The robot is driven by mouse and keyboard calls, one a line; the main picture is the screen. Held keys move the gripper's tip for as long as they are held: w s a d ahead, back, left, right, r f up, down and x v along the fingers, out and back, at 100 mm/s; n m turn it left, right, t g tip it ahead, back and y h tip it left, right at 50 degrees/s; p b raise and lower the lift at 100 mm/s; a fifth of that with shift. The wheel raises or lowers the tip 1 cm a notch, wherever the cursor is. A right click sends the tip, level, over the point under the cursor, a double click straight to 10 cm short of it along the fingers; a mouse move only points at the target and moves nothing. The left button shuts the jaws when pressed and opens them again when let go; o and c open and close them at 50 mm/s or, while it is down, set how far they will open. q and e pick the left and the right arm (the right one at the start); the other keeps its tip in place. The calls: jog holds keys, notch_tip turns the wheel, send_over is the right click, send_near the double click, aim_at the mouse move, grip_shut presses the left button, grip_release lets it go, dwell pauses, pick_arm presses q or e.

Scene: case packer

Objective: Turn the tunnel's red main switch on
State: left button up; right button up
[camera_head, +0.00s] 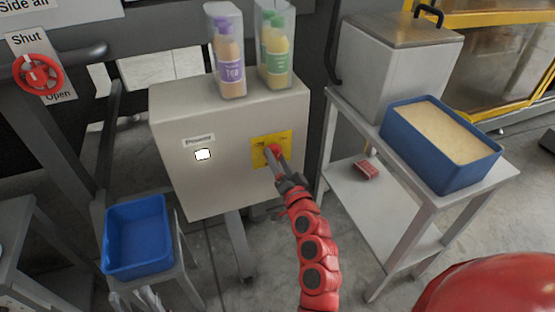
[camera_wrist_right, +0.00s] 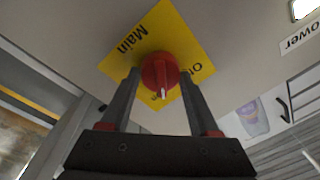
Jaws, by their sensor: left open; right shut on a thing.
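The red main switch (camera_head: 274,149) is a round knob on a yellow plate (camera_head: 286,137) on the front of a light grey cabinet (camera_head: 230,185). In the right wrist view the red knob (camera_wrist_right: 159,69) sits on the yellow plate with the word "Main", and its white mark points down toward the wrist. Other lettering is partly hidden. My right gripper (camera_head: 270,155) has one finger on each side of the knob and is shut on it. My left gripper (camera_head: 150,298) shows only partly at the bottom left edge, open, below the blue bin and away from the cabinet.
A lit white indicator (camera_head: 203,155) is left of the switch. A blue bin (camera_head: 140,235) is lower left, a blue tray (camera_head: 440,150) right on a table. A red handwheel (camera_head: 38,73) is upper left.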

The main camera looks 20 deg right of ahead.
jog(key=shift+m, duration=1.3)
jog(key=o, duration=1.4)
jog(key=shift+s+d+f+p, duration=0.1)
jog(key=shift+s+f, duration=0.2)
jog(key=shift+s, duration=2.6)
jog(key=shift+s+d+f+p, duration=0.15)
jog(key=shift+s+f, duration=0.1)
jog(key=shift+s, duration=2.6)
jog(key=shift+s+f+p, duration=0.1)
jog(key=shift+s+f, duration=0.2)
jog(key=shift+s, duration=2.6)
